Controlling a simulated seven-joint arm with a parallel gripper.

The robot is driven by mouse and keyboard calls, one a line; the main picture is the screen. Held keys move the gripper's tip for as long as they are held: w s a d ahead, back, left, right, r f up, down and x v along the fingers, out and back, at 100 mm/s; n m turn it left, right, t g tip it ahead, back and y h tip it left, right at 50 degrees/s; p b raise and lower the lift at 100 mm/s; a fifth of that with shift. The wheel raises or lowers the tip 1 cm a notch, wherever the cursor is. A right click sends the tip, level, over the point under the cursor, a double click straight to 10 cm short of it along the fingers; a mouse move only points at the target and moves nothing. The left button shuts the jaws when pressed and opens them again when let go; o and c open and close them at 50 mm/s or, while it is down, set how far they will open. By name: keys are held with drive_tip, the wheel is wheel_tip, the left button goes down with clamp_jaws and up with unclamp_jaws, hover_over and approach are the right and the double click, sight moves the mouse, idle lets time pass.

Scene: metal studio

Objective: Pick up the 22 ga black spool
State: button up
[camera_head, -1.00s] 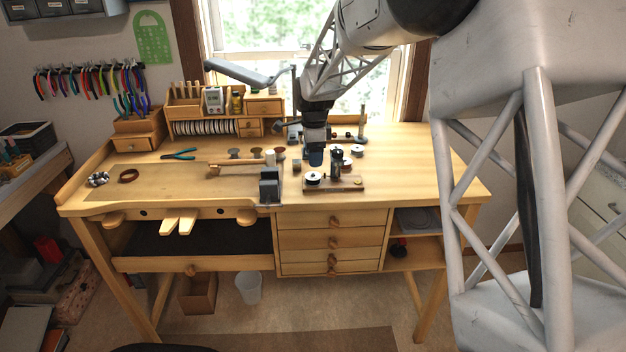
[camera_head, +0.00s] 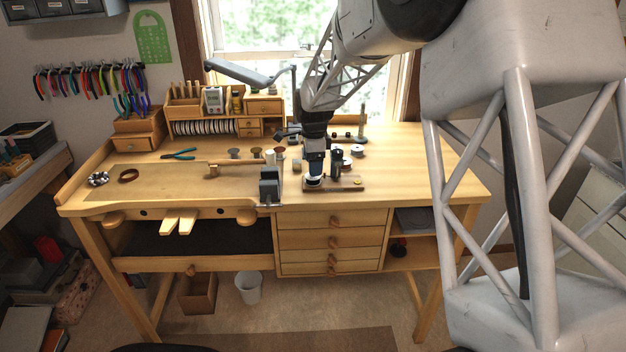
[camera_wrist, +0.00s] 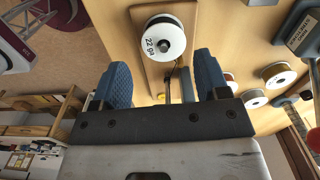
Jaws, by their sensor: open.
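The 22 ga spool (camera_wrist: 164,38) shows in the wrist view, with a white face marked "22 ga" and a dark centre. It sits on a wooden base (camera_wrist: 190,60), ahead of my gripper and between the lines of its two fingers. In the head view the spool (camera_head: 313,183) is just below my gripper (camera_head: 314,172), which partly hides it. My gripper (camera_wrist: 163,80) is open and empty, with its blue fingers apart. Whether the fingers are level with the spool cannot be told.
More spools (camera_wrist: 278,75) stand on the bench near the holder, and white-topped ones (camera_head: 357,151) lie behind it. A grey block-like tool (camera_head: 269,187) stands close to the left of my gripper. The bench top (camera_head: 425,165) is clear to the right.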

sight(313, 179)
drive_tip(key=shift+s+f, duration=0.1)
drive_tip(key=shift+f, duration=2.25)
drive_tip(key=shift+c, duration=0.4)
drive_tip(key=c, duration=0.9)
